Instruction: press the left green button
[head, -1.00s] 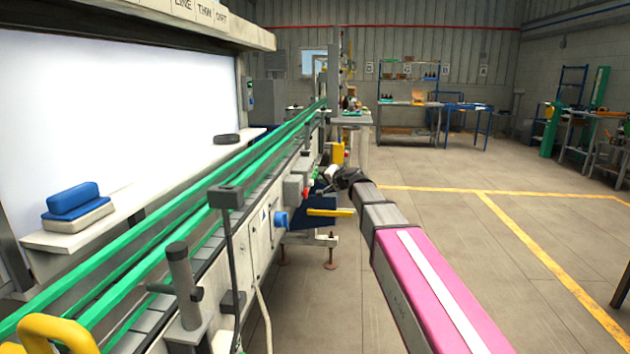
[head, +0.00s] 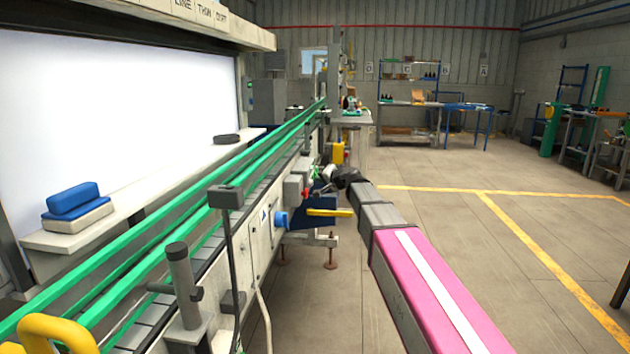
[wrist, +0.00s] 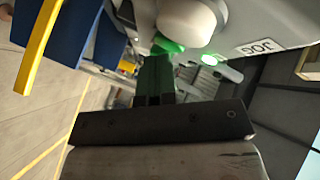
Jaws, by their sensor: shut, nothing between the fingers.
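In the wrist view my gripper (wrist: 157,62) is shut and empty, its dark fingers pointing at the machine's control panel. A green button (wrist: 168,45) shows just beyond the fingertips, partly hidden by them; I cannot tell whether they touch it. A second green button (wrist: 209,60), brightly lit, is to its right. A large white rounded part (wrist: 187,22) is close above the fingertips. In the head view my gripper (head: 324,178) is small and beside the machine's side; the green buttons cannot be made out clearly there.
A JOG label (wrist: 265,47) is on the panel at right. A blue box with a yellow bar (wrist: 40,40) is close at left; the yellow bar (head: 330,212) also shows in the head view. The green-railed conveyor (head: 150,262) runs along the left.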

